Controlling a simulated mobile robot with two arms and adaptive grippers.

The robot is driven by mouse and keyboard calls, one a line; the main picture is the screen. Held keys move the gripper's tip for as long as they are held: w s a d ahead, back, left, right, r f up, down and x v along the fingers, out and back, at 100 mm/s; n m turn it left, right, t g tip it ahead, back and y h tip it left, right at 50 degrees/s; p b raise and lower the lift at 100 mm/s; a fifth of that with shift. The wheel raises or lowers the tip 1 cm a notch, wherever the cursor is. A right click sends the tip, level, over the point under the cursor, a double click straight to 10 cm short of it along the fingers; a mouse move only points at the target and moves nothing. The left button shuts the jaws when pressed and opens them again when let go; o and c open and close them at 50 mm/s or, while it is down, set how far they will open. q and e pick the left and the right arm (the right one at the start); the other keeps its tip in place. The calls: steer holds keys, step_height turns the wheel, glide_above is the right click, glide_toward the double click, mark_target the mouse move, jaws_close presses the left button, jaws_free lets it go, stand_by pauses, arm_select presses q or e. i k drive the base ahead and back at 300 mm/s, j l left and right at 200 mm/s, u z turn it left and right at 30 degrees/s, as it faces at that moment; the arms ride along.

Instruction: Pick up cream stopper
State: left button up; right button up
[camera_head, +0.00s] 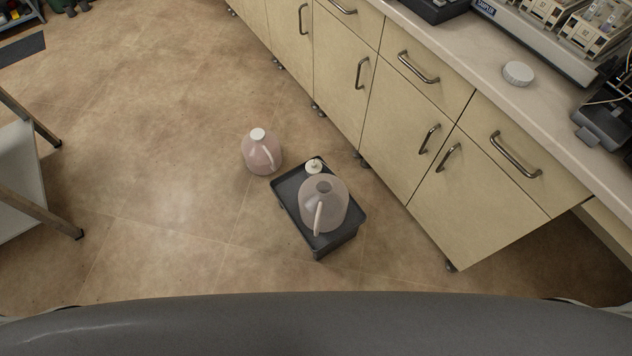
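A small cream stopper (314,166) with a raised middle lies at the far corner of a dark grey tray-topped stand (290,192) on the floor. A translucent jug (336,208) with a handle and a dark open mouth stands on the same stand, just in front of the stopper. The stopper looks clear of the jug, though they are close together. Neither of my grippers is in view.
A second jug (262,152) with a white cap stands on the floor left of the stand. Beige cabinets (395,130) run along the right. A white round lid (518,73) lies on the counter (455,42). A trolley (20,170) stands at left. Floor between is clear.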

mark_target(313, 167)
steer(key=l+u, duration=0.25)
steer(key=u, duration=0.15)
steer(key=l+u, duration=0.5)
steer(key=u, duration=0.25)
steer(key=l+u, duration=0.25)
steer(key=u, duration=0.15)
steer(key=k+j, duration=0.05)
